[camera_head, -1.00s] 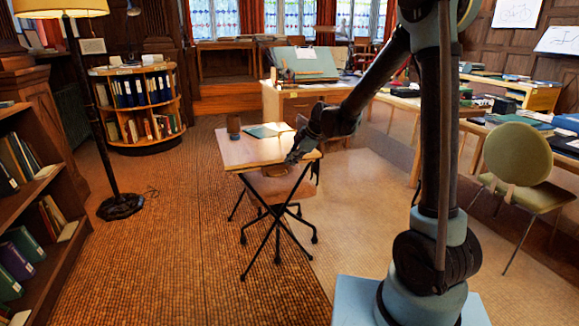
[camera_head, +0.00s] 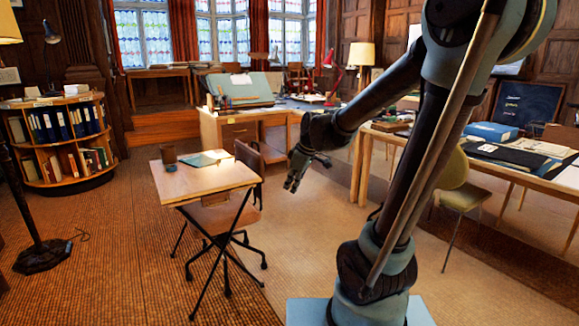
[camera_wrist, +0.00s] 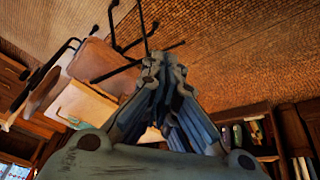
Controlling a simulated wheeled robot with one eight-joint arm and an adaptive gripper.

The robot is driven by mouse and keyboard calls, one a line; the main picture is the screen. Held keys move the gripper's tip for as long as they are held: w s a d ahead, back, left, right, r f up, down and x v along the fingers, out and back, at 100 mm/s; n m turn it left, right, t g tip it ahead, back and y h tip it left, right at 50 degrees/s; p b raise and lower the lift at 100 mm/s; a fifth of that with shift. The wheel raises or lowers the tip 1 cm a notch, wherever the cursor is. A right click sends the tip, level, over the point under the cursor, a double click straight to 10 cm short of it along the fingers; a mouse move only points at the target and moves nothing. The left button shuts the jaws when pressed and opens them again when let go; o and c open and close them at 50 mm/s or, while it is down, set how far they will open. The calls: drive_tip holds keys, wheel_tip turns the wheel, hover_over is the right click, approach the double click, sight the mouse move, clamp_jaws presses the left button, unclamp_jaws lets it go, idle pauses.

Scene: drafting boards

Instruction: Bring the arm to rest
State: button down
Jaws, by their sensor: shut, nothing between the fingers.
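My gripper (camera_head: 292,183) is shut and empty in the head view. It hangs in the air to the right of a small folding table, its fingers pointing down and left. In the wrist view my gripper (camera_wrist: 163,62) shows its fingers together with nothing between them. My arm rises from the base at lower right, bends at an elbow near the top edge and slopes down to the gripper.
A drafting desk (camera_head: 215,130) is further back, and a long table (camera_head: 555,186) stands at right.

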drive_tip(key=s+d+f+m+h, duration=0.1)
drive_tip(key=s+d+f+m, duration=0.2)
drive_tip(key=s+d+m, duration=0.3)
drive_tip(key=s+d+f+m+h, duration=0.2)
drive_tip(key=s+d+f+m, duration=0.2)
drive_tip(key=s+d+m, duration=0.3)
drive_tip(key=s+d, duration=0.5)
drive_tip(key=s, duration=0.3)
drive_tip(key=shift+g+h, duration=0.3)
drive_tip(key=shift+d+f, duration=0.1)
drive_tip(key=shift+w+f, duration=0.2)
drive_tip(key=shift+w, duration=0.3)
